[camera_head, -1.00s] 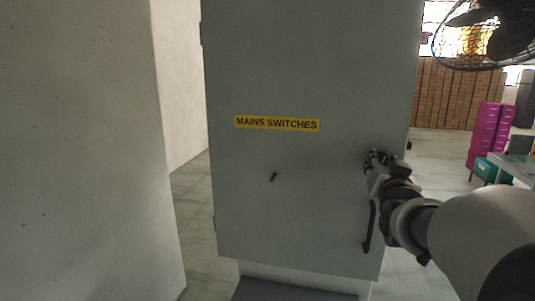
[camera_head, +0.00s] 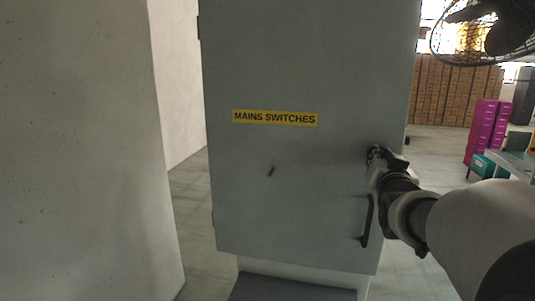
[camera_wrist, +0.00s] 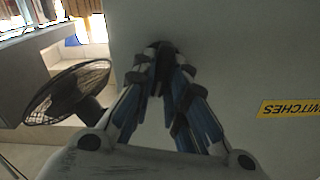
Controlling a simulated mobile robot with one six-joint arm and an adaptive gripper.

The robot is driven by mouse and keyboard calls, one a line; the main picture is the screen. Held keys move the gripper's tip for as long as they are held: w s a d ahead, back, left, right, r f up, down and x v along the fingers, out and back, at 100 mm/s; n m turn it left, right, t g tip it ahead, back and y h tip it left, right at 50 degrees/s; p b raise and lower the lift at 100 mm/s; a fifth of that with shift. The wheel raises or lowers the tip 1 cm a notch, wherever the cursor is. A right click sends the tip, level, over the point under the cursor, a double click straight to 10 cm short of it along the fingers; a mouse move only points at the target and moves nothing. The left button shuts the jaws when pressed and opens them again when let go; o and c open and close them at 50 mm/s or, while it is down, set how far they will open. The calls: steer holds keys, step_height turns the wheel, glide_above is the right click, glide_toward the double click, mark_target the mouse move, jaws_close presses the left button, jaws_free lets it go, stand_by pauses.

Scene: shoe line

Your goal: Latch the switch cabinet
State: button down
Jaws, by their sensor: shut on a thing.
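The switch cabinet (camera_head: 310,60) is a tall grey cabinet with a yellow "MAINS SWITCHES" label (camera_head: 275,118). Its door face looks flat; I cannot tell whether it is fully closed. A small dark lever (camera_head: 270,171) sits tilted below the label. A dark bar handle (camera_head: 367,222) stands upright near the door's lower right edge. My gripper (camera_head: 374,153) is at the door's right side, just above that handle. In the wrist view my gripper (camera_wrist: 160,52) has its fingertips drawn together on a small dark part against the door; the fingers mostly hide it.
A pale wall (camera_head: 75,150) stands close on the left. A black fan (camera_head: 487,30) is at the upper right. Pink cabinets (camera_head: 487,132), a teal box (camera_head: 483,166) and brown shelving (camera_head: 455,92) lie behind. Open floor (camera_head: 440,150) shows right of the cabinet.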

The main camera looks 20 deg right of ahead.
steer(key=n+b, duration=0.2)
steer(key=b, duration=0.2)
steer(key=shift+n+b, duration=0.4)
steer(key=c, duration=1.6)
jaws_free()
steer(key=shift+w, duration=0.1)
steer(key=shift+p, duration=0.35)
